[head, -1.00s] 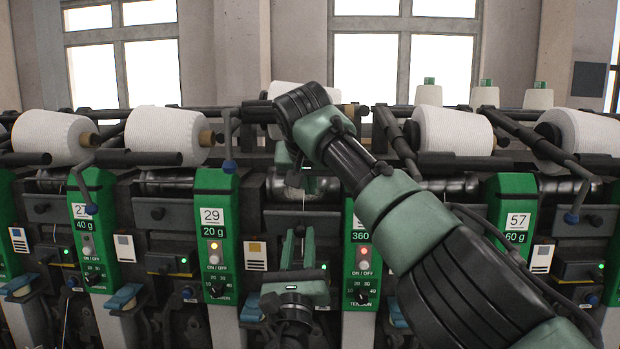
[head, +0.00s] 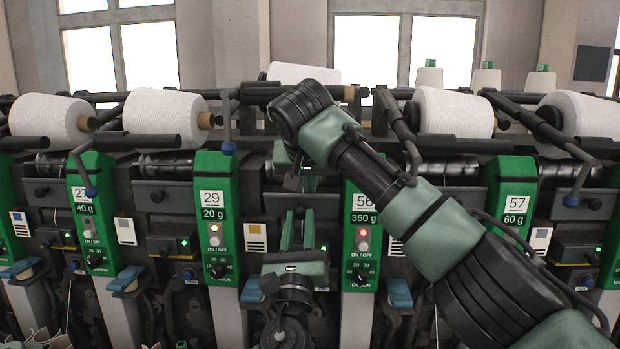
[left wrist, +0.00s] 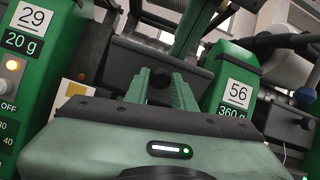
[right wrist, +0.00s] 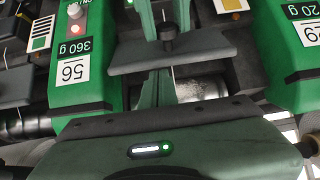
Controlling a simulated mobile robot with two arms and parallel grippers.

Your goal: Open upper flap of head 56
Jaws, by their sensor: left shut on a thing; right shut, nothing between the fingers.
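The green panel of head 56 (head: 365,215) stands right of centre in the head view. Its upper flap is a dark plate (head: 326,203) left of the panel; it also shows in the left wrist view (left wrist: 120,68) and in the right wrist view (right wrist: 200,52). My left gripper (head: 297,220) is shut on the flap's black knob (left wrist: 160,78); its fingers flank it in the left wrist view. My right gripper (head: 300,178) comes down from above, shut and empty, with its fingers (right wrist: 157,80) at the flap's upper edge. The flap hides their tips.
Head 29's green panel (head: 213,215) is close on the left, head 57's (head: 512,205) on the right. White yarn cones (head: 452,112) and dark bars (head: 500,120) lie above. My right arm crosses the lower right of the head view.

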